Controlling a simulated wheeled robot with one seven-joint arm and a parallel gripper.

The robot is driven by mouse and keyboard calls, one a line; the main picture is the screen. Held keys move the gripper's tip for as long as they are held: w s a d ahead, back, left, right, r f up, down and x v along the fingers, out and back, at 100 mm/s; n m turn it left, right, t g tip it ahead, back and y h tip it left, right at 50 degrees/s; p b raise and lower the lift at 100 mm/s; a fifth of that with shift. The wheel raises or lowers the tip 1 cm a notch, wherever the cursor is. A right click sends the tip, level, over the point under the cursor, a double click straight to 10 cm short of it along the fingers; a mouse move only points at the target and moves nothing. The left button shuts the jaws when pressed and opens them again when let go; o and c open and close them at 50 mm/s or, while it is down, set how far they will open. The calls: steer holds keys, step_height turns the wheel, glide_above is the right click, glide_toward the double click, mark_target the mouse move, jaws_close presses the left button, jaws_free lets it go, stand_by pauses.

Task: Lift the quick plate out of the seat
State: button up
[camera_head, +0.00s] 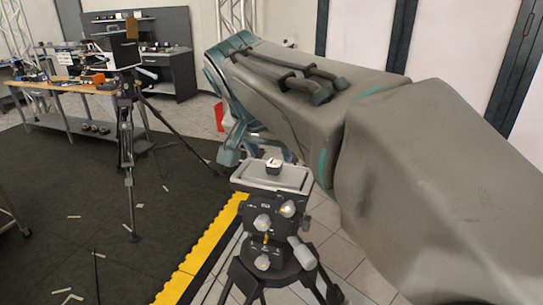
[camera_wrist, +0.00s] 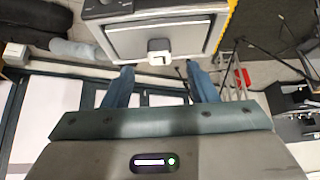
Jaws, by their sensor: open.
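The quick plate (camera_head: 257,178) is a pale grey rectangle lying flat in the dark seat on top of the tripod head (camera_head: 265,212). A small white-and-black block (camera_head: 273,166) stands up from the plate. In the wrist view the plate (camera_wrist: 150,38) fills the top middle, with the block (camera_wrist: 159,51) at its near edge. My gripper (camera_wrist: 159,68) is open and empty, its two blue fingers apart and just short of the block. In the head view my gripper's teal fingers show behind and left of the plate, partly hidden by my arm.
Knobs and a grey handle (camera_head: 300,252) stick out from the tripod head. A second tripod (camera_head: 128,150) with a camera stands at left, before a cluttered workbench (camera_head: 65,85). A yellow edge strip (camera_head: 205,250) borders the dark mat. Clear room lies above the plate.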

mark_target(274, 163)
steer(key=x, duration=0.4)
steer(key=shift+f+p, duration=0.1)
steer(key=shift+p, duration=0.2)
steer(key=c, duration=1.1)
